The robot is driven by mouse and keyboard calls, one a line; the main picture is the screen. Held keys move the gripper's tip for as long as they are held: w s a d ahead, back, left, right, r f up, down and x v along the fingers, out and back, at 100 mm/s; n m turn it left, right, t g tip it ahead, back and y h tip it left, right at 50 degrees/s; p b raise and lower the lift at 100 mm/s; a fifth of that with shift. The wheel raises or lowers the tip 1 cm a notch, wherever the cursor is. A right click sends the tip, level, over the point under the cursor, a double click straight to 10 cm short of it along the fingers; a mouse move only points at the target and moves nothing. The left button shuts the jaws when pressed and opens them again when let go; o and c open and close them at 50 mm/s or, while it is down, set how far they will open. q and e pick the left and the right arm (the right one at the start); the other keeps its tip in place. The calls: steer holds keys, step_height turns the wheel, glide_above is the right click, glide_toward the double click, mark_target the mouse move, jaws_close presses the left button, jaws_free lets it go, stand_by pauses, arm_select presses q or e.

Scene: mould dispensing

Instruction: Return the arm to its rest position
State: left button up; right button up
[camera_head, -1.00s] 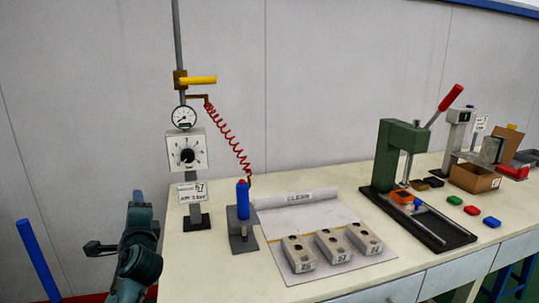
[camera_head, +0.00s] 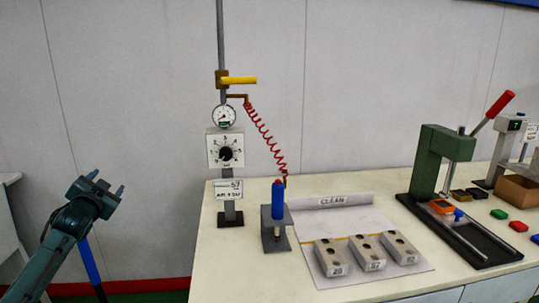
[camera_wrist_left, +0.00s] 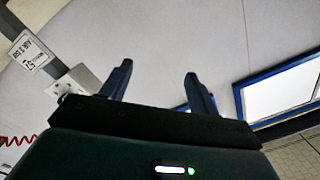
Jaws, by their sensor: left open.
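My left gripper (camera_head: 107,185) is at the left in the head view, off the left end of the table and clear of everything on it. Its two fingers stand apart with nothing between them. In the left wrist view the open fingers (camera_wrist_left: 157,85) point at the wall. My left arm reaches up from the bottom left corner. My right gripper is not in view.
The white table (camera_head: 222,270) carries a dispenser stand with a dial box (camera_head: 226,149), a blue syringe (camera_head: 278,200) in a holder, several grey mould blocks on a white sheet (camera_head: 350,221), and a green press (camera_head: 432,165). A blue post (camera_head: 91,265) stands behind my left arm.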

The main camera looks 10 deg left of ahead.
arm_select(q)
steer(key=s+d+f+g+h, duration=0.15)
steer(key=s+d+f, duration=0.25)
steer(key=d+f, duration=0.4)
steer(key=s+d+f+m+h, duration=0.1)
steer(key=s+d+f+h, duration=0.2)
steer(key=s+d+f, duration=0.35)
steer(key=s+d+f+g+h, duration=0.1)
steer(key=s+d+f+h, duration=0.2)
steer(key=d+f, duration=0.65)
steer(key=s+d+f+n+g+h+p, duration=0.1)
steer(key=s+d+g+p, duration=0.1)
steer(key=s+d, duration=0.5)
steer(key=s+d+f+n+g+p, duration=0.1)
steer(key=s+d+p, duration=0.3)
steer(key=s, duration=1.1)
steer(key=d, duration=0.3)
steer(key=shift+n+g+h, duration=0.3)
steer(key=shift+g+h, duration=0.05)
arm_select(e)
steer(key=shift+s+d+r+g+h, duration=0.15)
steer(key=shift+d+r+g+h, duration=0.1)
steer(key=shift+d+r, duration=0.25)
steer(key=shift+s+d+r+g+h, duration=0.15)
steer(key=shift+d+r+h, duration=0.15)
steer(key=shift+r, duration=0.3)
